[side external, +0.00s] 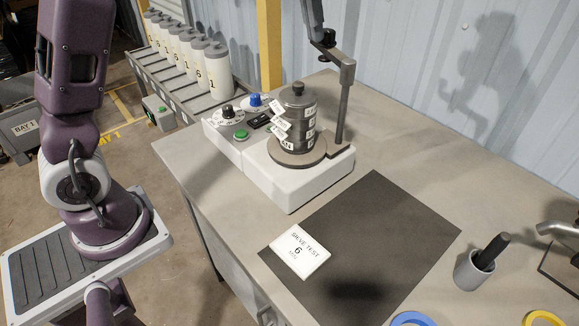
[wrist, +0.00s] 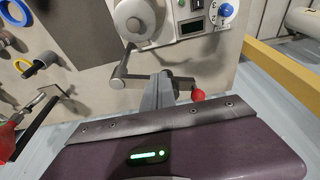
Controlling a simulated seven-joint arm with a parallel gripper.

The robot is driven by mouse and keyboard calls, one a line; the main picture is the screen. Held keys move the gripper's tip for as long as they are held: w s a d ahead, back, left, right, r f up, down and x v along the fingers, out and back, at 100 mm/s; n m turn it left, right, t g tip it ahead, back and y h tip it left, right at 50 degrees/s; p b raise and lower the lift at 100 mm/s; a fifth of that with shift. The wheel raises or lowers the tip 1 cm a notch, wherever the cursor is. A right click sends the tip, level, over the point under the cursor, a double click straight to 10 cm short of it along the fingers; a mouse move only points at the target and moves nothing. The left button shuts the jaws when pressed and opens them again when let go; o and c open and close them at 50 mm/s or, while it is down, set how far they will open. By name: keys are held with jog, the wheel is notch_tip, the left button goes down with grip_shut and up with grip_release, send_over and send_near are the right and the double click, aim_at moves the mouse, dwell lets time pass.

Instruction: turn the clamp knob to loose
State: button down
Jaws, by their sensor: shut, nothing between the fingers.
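In the wrist view my gripper (wrist: 166,78) is shut and empty, its grey fingers reaching over the clamp arm (wrist: 138,79) beside the sieve shaker. A lever with a red ball end (wrist: 197,95) shows just right of the fingers. I take it for part of the clamp knob, whose middle is hidden behind the fingers; I cannot tell whether they touch it. In the side view the clamp post (side external: 343,105) stands behind the sieve stack (side external: 297,115). I cannot make out my fingers there.
The shaker (side external: 290,180) carries a black dial knob (side external: 228,112), a blue knob (side external: 255,100) and a green button (side external: 241,134). A dark mat (side external: 400,215) with a sieve test card (side external: 299,251) lies in front. A grey cup (side external: 472,272) stands at right. Bottles stand behind left.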

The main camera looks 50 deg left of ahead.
jog(key=w+v, duration=0.1)
jog(key=v, duration=0.4)
jog(key=shift+r, duration=0.55)
notch_tip(320, 180, down, 6)
jog(key=a, duration=0.2)
jog(key=shift+w, duration=0.45)
jog(key=shift+w+d, duration=0.2)
jog(key=shift+w, duration=0.35)
dwell(0.6)
jog(key=shift+d, duration=0.2)
dwell(0.3)
